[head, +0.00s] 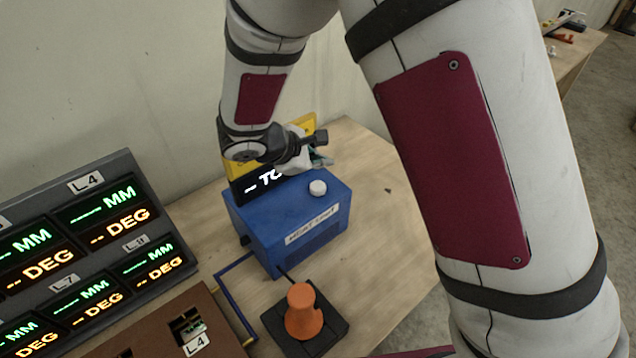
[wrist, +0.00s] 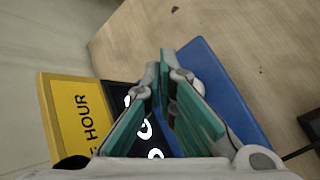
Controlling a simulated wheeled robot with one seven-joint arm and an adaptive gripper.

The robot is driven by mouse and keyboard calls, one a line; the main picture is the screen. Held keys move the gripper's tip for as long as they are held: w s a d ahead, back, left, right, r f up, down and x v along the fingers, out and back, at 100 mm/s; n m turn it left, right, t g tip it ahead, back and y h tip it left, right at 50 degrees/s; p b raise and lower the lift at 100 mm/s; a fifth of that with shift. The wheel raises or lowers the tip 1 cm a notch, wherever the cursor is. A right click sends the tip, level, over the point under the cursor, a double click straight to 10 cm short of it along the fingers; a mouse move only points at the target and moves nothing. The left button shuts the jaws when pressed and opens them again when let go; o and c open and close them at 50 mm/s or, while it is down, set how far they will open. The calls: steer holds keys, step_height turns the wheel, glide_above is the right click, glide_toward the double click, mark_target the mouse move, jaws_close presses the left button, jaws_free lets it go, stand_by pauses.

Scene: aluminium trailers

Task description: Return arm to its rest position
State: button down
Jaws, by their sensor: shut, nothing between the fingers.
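My arm fills the right of the head view and reaches over the table to the back. My gripper (head: 322,161) is over the rear of the blue measuring unit (head: 308,236), mostly hidden behind my wrist. In the wrist view its teal-padded fingers (wrist: 164,66) meet at the tips, with nothing between them. They are above the blue box (wrist: 228,100); I cannot tell how far above. The box has a white knob (head: 318,188) on top and a black display (head: 257,186) behind it. A yellow sign (wrist: 80,118) stands beside the display in the wrist view.
An orange knob-shaped piece (head: 303,312) stands on a black base in front of the box. A grey panel of lit readouts (head: 125,165) and a brown box (head: 160,325) are at left. Bare wooden table (head: 375,205) lies to the right, and a wall behind.

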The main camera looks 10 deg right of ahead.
steer(key=s+d+r+m+g+y, duration=0.2)
steer(key=s+d+r+m+g, duration=0.1)
steer(key=s+d+r+m, duration=0.75)
steer(key=s+d+r+m+t+y, duration=0.2)
steer(key=s+r+m+y, duration=0.3)
steer(key=s+r, duration=0.6)
steer(key=shift+s+d+r+m+t, duration=0.3)
steer(key=shift+s+m, duration=0.45)
steer(key=shift+s, duration=1.3)
